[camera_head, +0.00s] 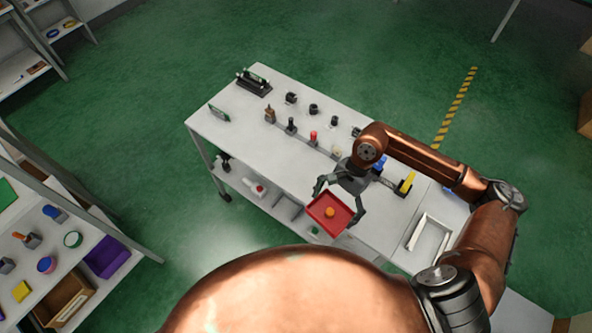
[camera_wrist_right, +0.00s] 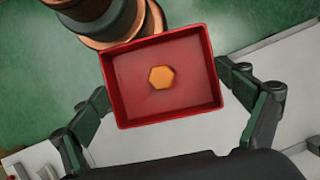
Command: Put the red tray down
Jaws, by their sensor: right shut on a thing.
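The red tray (camera_head: 321,223) is a shallow square tray with an orange hexagonal piece (camera_head: 329,212) lying in it. My right gripper (camera_head: 336,199) is shut on the red tray, with its fingers at two opposite sides. The tray is at the near edge of the white table (camera_head: 238,145); I cannot tell its exact height above the top. In the right wrist view, the red tray (camera_wrist_right: 112,92) fills the middle, between the two fingers of my right gripper (camera_wrist_right: 165,105), and the orange piece (camera_wrist_right: 162,77) shows inside it. My left gripper is not in view.
Several lever fixtures, including a red-topped one (camera_head: 313,136) and a yellow one (camera_head: 407,183), stand along the table. A white open frame (camera_head: 430,240) lies at its right end. The table's left front part is clear. A shelf (camera_head: 75,225) with small items stands at the left.

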